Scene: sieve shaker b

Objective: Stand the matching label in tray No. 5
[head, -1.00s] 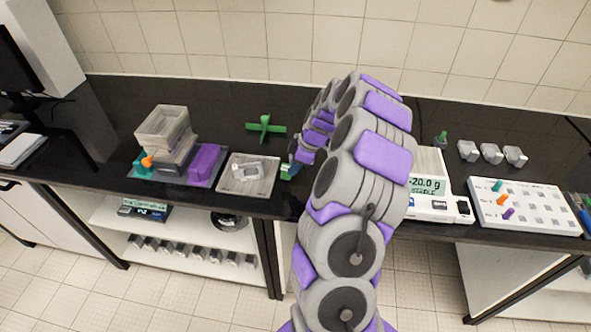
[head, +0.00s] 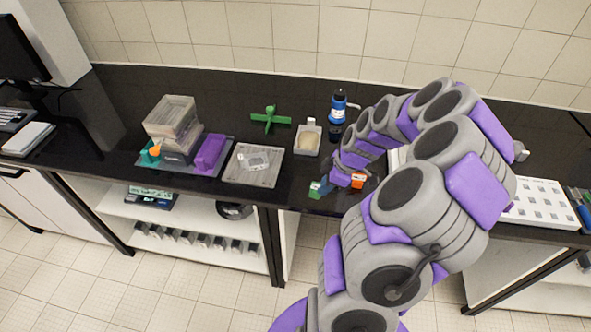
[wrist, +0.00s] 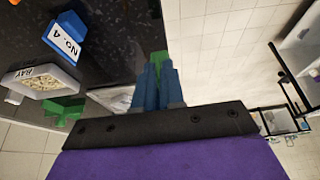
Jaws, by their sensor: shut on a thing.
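My gripper (head: 320,187) is shut on a small green piece (wrist: 160,57); only its tip shows between the blue fingers in the wrist view, and no writing on it is visible. In the head view it is over the bench's front edge. A pale tray (head: 306,141) with cream contents stands behind and left of it. The wrist view shows this tray (wrist: 40,76) with "RAY" lettering readable; its number cannot be read. A blue piece with a white "No. 4" face (wrist: 63,42) is beside it. I cannot make out a No. 5 marking.
A blue bottle (head: 339,104) stands behind the gripper. Left are a green cross-shaped stand (head: 270,120), a grey plate (head: 243,174) with a small device, a purple block (head: 210,152) and stacked clear boxes (head: 170,122). A white board (head: 541,205) is at right, partly behind my arm.

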